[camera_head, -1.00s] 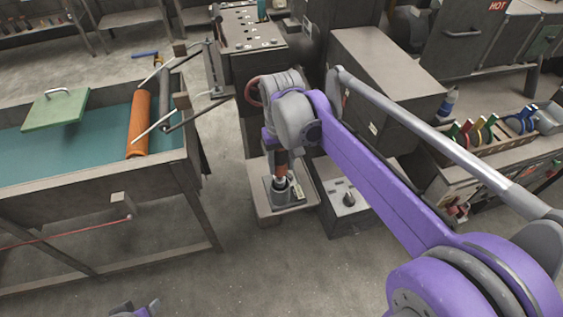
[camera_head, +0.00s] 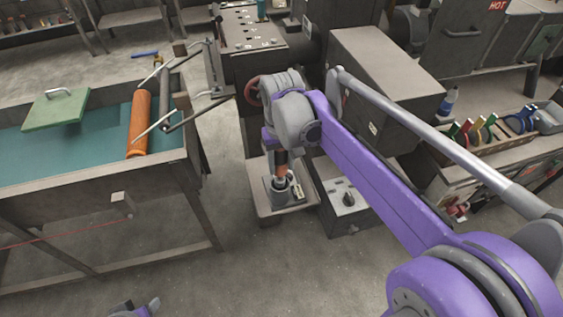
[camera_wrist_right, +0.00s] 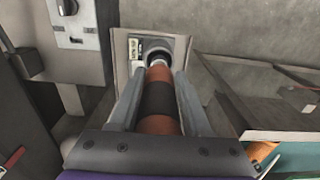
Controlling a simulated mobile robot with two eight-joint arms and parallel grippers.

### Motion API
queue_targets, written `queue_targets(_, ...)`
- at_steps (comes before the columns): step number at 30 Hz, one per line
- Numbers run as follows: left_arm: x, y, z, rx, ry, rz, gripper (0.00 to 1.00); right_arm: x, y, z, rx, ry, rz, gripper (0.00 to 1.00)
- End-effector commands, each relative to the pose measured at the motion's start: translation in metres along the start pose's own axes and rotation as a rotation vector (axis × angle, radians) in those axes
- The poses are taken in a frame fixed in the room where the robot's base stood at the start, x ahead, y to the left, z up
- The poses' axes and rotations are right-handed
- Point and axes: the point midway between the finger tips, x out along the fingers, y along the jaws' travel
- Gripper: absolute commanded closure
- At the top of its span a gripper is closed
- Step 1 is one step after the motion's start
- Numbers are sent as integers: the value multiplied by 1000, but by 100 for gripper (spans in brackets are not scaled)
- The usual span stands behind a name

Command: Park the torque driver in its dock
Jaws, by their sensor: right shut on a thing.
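The torque driver has an orange and black banded grip and shows in the wrist view (camera_wrist_right: 158,102) and, partly hidden, in the head view (camera_head: 282,160). My right gripper (camera_wrist_right: 158,85) is shut on it, a finger on each side, pointing down in the head view. The dock is a grey round cup (camera_head: 281,192) on a small plate. In the wrist view its dark opening (camera_wrist_right: 155,46) surrounds the driver's far end, which looks at or inside the mouth; the depth is hidden. My left gripper (camera_head: 137,308) barely shows at the bottom edge.
A small stand (camera_head: 266,207) carries the dock, with a grey switch box (camera_head: 343,200) close on its right. A teal-topped bench (camera_head: 100,135) with an orange roller (camera_head: 139,125) stands left. Open floor lies in front.

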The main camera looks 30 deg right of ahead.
Motion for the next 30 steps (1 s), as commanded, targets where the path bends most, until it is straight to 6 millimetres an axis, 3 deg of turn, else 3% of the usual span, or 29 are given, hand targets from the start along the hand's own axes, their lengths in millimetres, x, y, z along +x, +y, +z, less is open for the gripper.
queue_targets(30,6,0,6,0,-4,0,50,10,0,0,0,0,0,100)
